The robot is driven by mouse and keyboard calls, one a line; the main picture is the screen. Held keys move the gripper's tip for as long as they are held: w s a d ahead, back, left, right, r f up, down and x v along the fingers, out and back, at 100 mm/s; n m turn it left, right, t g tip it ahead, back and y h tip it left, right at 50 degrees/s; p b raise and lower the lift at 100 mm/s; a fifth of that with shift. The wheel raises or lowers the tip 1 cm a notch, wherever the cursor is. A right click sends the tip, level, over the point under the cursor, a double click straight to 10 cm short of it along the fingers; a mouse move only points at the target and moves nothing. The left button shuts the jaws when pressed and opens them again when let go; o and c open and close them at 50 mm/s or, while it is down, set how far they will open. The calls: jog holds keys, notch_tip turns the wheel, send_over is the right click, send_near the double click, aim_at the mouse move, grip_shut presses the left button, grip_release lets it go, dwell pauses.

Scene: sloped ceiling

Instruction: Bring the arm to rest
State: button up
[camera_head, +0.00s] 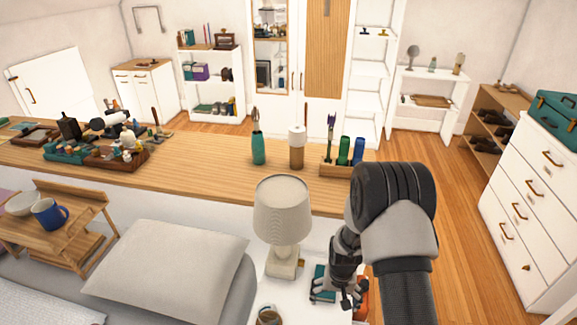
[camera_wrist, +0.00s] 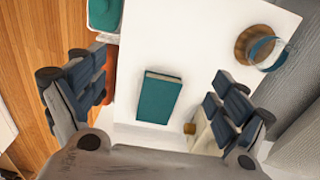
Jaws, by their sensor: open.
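My arm reaches down at the right of centre in the head view, over a white surface beside the bed. My gripper (camera_head: 347,297) points downward at its end. In the wrist view my gripper (camera_wrist: 158,68) is open, with its fingers spread wide and nothing between them touching. A teal book (camera_wrist: 160,97) lies flat on the white surface (camera_wrist: 190,35), framed between the fingers. The book also shows in the head view (camera_head: 321,283), partly hidden by my gripper.
A white table lamp (camera_head: 283,215) stands close left of my arm. A glass on a wooden coaster (camera_wrist: 248,42) sits near the bed. An orange-red item (camera_wrist: 110,72) is by the left finger. A wooden counter (camera_head: 205,165) with containers lies behind; open floor (camera_head: 440,190) is right.

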notch_tip(320, 180, up, 25)
jog(key=s+t, duration=0.2)
jog(key=s+r+n+t, duration=0.1)
jog(key=s+r, duration=0.6)
jog(key=s, duration=0.3)
jog(key=s+r+n+t, duration=0.1)
jog(key=s+r, duration=0.7)
jog(key=s, duration=0.3)
jog(key=shift+s, duration=0.2)
jog(key=shift+c, duration=0.2)
